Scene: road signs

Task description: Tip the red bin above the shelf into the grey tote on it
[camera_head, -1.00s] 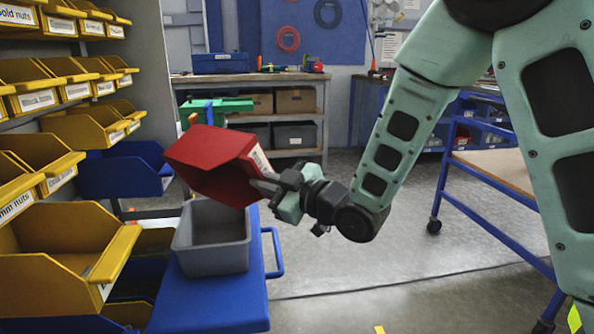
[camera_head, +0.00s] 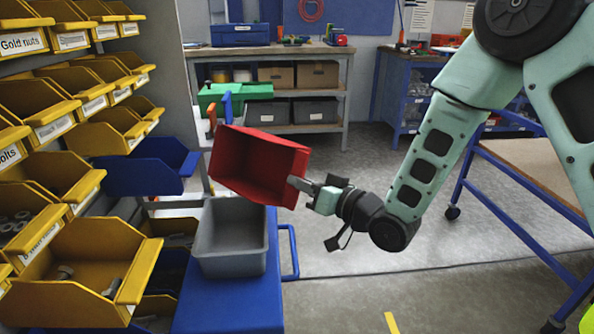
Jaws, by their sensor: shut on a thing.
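The red bin (camera_head: 258,165) is held in the air, tilted, with its open side turned toward the camera and somewhat down. I see no contents inside it. My gripper (camera_head: 303,184) is shut on the bin's right wall near its lower right corner. The grey tote (camera_head: 232,257) stands upright below the bin, and its visible inside looks empty. The tote rests on a blue shelf (camera_head: 240,310). The bin's lower edge is above the tote's back right part, with a small gap between them.
Yellow bins (camera_head: 85,262) on a rack fill the left side, some with bolts in them. A blue bin (camera_head: 150,168) juts out left of the red bin. A workbench (camera_head: 345,85) stands behind. A blue-framed table (camera_head: 540,165) is at right. The floor between is clear.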

